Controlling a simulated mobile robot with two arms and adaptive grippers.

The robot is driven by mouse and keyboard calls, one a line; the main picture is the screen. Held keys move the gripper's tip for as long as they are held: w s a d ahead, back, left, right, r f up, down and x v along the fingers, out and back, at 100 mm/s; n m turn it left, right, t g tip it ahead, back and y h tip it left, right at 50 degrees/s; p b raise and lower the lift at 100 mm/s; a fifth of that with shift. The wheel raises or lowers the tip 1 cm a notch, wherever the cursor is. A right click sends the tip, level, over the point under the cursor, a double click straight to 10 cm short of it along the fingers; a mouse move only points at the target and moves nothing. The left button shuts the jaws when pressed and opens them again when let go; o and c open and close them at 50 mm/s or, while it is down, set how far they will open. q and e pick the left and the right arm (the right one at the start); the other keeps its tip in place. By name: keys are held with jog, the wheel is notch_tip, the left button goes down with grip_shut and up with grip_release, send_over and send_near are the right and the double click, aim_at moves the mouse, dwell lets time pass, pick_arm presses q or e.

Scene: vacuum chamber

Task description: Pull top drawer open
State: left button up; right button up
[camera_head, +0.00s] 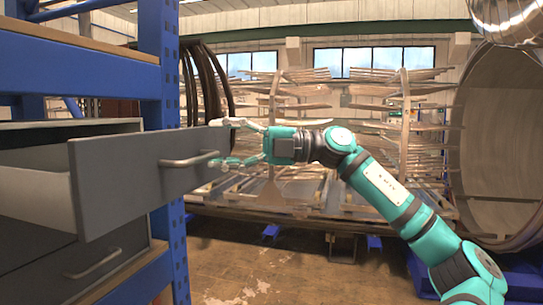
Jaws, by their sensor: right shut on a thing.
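The top drawer (120,185) stands pulled out of the grey cabinet at the left, with its white inner side showing. Its handle (188,161) is a metal bar on the grey front panel. My right gripper (222,146) is at the right end of this handle, shut on it, with one finger above and one below the drawer front's edge area. The exact finger contact is small and hard to see. My left gripper is not in view.
A closed lower drawer with its own handle (93,264) sits below. A blue rack post (167,110) stands right behind the drawer front. Racks of metal sheets (300,110) and a large round chamber (500,140) fill the back. The floor (240,265) before them is open.

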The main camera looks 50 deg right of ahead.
jog(key=shift+s+d+r+b, duration=0.25)
jog(key=shift+s+d+b, duration=0.05)
jog(key=shift+s+d, duration=0.25)
jog(key=shift+s+d+r+b, duration=0.3)
jog(key=shift+s+d, duration=0.1)
jog(key=shift+d, duration=0.1)
jog(key=shift+c, duration=0.5)
jog(key=f+b+v, duration=0.1)
jog(key=b+v, duration=0.3)
jog(key=v, duration=0.3)
jog(key=shift+s+a, duration=0.25)
jog(key=shift+s, duration=0.2)
jog(key=shift+f, duration=0.1)
